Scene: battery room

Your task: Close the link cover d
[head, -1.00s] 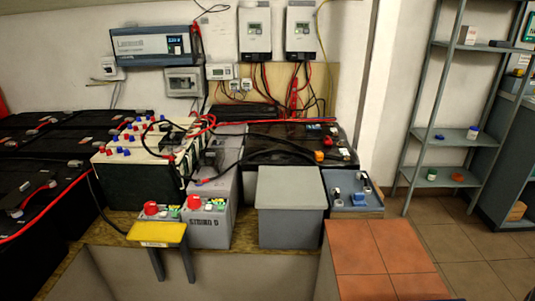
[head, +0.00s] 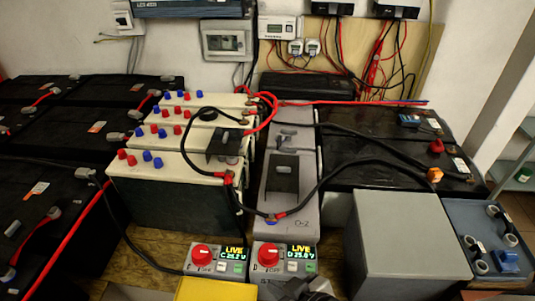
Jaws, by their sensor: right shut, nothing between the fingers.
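The grey battery string D (head: 285,205), marked D-2 on its front, stands in the middle of the head view. On its top is a dark grey plate (head: 283,178) that looks like link cover d, apparently raised; its exact angle is hard to tell. A black cable with a red end clamp (head: 271,217) meets the battery in front of the plate. My right gripper (head: 306,286) is at the bottom edge, in front of the D control box and apart from the plate. It is shut and empty, and partly cut off by the frame. My left gripper is not in view.
Control boxes C (head: 216,257) and D (head: 283,256) have red knobs and read LIVE. White batteries (head: 165,165) stand left, with a similar dark plate (head: 226,144). A tall grey box (head: 408,240) stands right. Black cables cross the battery tops. A yellow-topped thing (head: 213,290) is at the bottom.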

